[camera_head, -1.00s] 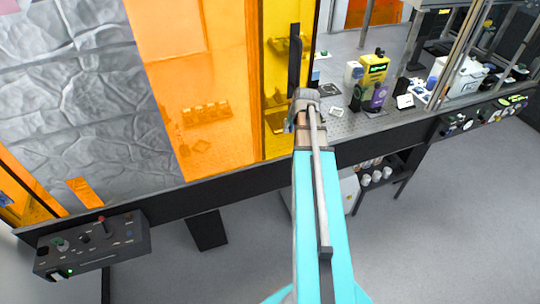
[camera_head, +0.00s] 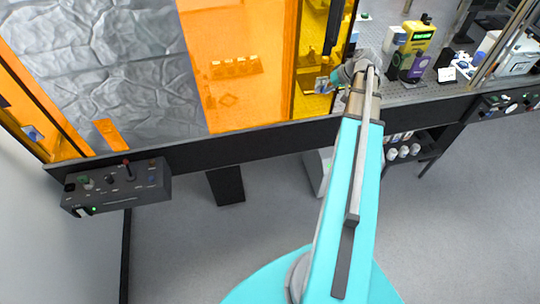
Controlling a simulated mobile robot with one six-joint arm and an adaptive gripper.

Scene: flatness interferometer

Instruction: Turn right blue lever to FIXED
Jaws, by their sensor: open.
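My cyan arm reaches up from the bottom to the table edge. My gripper (camera_head: 324,84) is at its far end, small and partly hidden by the wrist, in front of the yellow panel; it looks open and holds nothing that I can see. I cannot make out the right blue lever or any FIXED marking. It may be hidden behind my arm or too small to tell.
Orange panels (camera_head: 238,100) stand left of my gripper. A yellow device (camera_head: 418,42) stands on the perforated table (camera_head: 432,92). A control box (camera_head: 118,187) hangs at the lower left, and another panel (camera_head: 508,103) at the right.

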